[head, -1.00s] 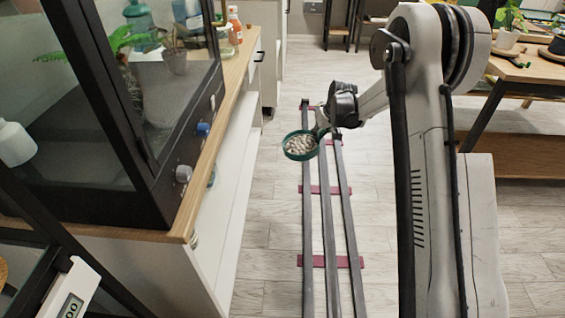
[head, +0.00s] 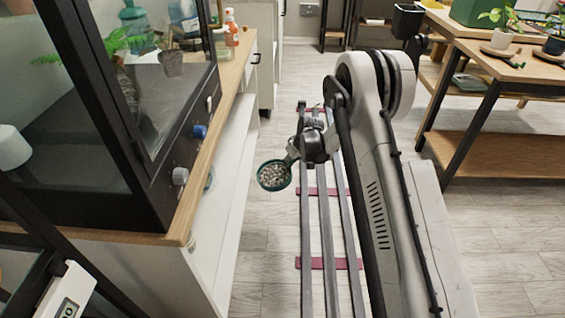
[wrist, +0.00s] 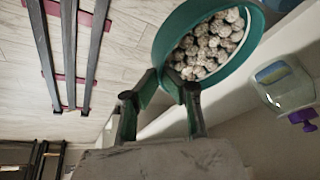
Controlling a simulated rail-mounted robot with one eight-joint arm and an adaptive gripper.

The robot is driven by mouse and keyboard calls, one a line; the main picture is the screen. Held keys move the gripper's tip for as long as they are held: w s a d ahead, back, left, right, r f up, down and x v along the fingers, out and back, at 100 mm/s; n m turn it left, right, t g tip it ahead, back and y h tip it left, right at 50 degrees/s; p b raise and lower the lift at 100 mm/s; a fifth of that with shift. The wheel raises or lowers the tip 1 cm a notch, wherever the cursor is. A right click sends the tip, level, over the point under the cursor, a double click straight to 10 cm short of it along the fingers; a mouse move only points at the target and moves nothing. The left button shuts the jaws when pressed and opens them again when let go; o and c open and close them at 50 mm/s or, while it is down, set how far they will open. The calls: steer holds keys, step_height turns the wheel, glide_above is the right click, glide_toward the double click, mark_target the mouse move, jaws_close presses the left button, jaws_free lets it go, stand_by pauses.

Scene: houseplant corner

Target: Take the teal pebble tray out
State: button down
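The teal pebble tray (head: 272,189) is a small round dish full of pale pebbles. It is in the air over the floor, left of the rails and to the right of the white counter. In the wrist view the tray (wrist: 228,68) is at the top, its near rim at my fingertips. My gripper (wrist: 161,80) is closed on that rim, with one finger on each side. In the head view my gripper (head: 291,158) is at the tray's upper right edge. The exact contact between fingertips and rim is partly hidden.
A dark-framed glass cabinet (head: 150,190) with plants inside stands on the wood-topped counter (head: 230,100) at left. A clear jar with a purple tap (wrist: 290,88) shows in the wrist view. Rails (head: 325,235) run along the floor. Wooden tables with plants (head: 505,60) stand at right.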

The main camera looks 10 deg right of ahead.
steer(key=s+d, duration=0.1)
steer(key=d, duration=0.7)
steer(key=shift+s+b, duration=0.15)
steer(key=shift+b, duration=0.2)
steer(key=s+a+r+m+h+p, duration=0.1)
steer(key=s+r+m, duration=0.1)
steer(key=s+r, duration=0.9)
steer(key=s+a+r+m+t+h+p, duration=0.1)
steer(key=s+r+m+p, duration=0.1)
steer(key=s+r, duration=1)
step_height(320, 180, up, 2)
steer(key=shift+r+m, duration=0.1)
steer(key=shift+m, duration=0.5)
steer(key=shift+p, duration=0.45)
